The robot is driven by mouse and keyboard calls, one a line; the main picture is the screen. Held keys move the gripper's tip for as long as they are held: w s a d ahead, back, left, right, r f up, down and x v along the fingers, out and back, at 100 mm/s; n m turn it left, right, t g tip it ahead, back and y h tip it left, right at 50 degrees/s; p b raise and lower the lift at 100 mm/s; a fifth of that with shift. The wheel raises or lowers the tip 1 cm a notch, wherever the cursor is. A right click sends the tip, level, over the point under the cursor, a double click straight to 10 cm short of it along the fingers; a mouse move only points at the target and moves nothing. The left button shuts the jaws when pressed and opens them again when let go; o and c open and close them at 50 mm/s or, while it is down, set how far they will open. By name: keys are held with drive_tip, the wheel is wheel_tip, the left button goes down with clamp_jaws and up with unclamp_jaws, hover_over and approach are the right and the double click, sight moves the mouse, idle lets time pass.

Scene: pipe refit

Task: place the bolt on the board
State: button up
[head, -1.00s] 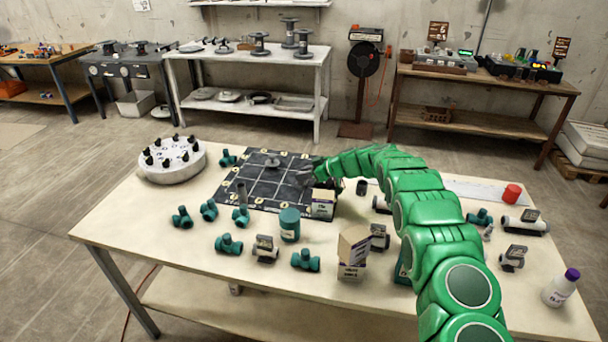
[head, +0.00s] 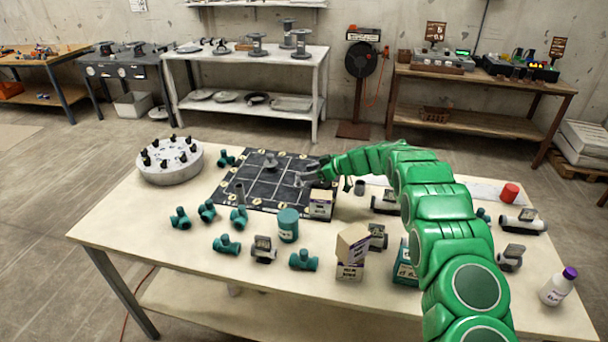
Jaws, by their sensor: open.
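The board (head: 240,186) is a dark mat with a pale grid and round marks along its edges, lying at the back left of the table. A small grey piece with a wide base (head: 269,164) stands on its back part; I cannot tell whether it is the bolt. My gripper (head: 306,172) is over the right side of the board, its grey fingers pointing left. It is open, and I see nothing held in it, though the fingers are small and partly blurred.
A round grey stand with black pegs (head: 170,170) is left of the board. Green pipe fittings (head: 227,245), a teal can (head: 288,226) and stacked boxes (head: 350,258) stand in front. A red cylinder (head: 510,193) and a white bottle (head: 558,288) are at right.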

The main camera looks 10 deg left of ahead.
drive_tip(key=v, duration=0.8)
drive_tip(key=shift+r, duration=0.1)
